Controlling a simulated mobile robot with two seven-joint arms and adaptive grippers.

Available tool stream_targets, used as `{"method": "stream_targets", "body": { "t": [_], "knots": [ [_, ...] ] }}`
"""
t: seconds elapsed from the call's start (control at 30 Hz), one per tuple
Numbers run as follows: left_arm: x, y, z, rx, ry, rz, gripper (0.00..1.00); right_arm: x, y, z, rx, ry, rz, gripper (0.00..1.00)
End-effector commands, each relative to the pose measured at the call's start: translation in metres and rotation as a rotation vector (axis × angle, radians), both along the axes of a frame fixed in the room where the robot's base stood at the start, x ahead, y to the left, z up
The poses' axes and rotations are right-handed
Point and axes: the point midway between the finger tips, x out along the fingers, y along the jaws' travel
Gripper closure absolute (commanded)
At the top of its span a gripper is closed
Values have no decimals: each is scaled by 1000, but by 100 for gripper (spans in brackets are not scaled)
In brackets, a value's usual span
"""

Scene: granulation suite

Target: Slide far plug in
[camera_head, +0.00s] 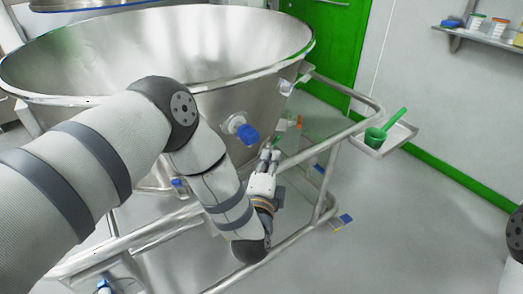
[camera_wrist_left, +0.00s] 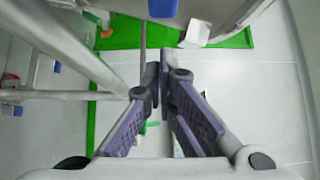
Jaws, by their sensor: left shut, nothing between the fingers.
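A blue plug (camera_head: 247,134) with a pale round collar sits at the side of the large steel hopper (camera_head: 215,115). I cannot tell how deep it sits, or whether it is the far plug. A smaller blue piece (camera_head: 177,183) shows lower left, by the frame. My left gripper (camera_head: 270,154) is just right of and below the blue plug, apart from it in the picture. In the left wrist view my left gripper (camera_wrist_left: 163,72) is shut and empty, its purple-padded fingers meeting at the tips. My right gripper is out of view.
Steel tube rails (camera_head: 330,130) surround the hopper, close to my left gripper. A tray (camera_head: 393,140) with a green scoop (camera_head: 386,127) hangs right of the rail. A wall shelf (camera_head: 480,32) holds containers. Open floor (camera_head: 410,230) lies at the right.

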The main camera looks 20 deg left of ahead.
Motion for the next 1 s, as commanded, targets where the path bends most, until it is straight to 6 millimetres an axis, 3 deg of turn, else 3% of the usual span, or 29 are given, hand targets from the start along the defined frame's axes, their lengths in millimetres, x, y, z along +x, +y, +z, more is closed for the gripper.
{"method": "stream_targets", "body": {
  "t": [0.23, 0.67, 1.0],
  "knots": [
    [24, 27, 0, 0, 0, 2, 100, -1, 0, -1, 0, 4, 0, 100],
    [29, 32, 0, 1, 1, -1, 100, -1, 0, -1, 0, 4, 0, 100],
    [52, 62, 1, 0, 0, 0, 100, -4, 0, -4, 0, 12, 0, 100]
  ]
}}
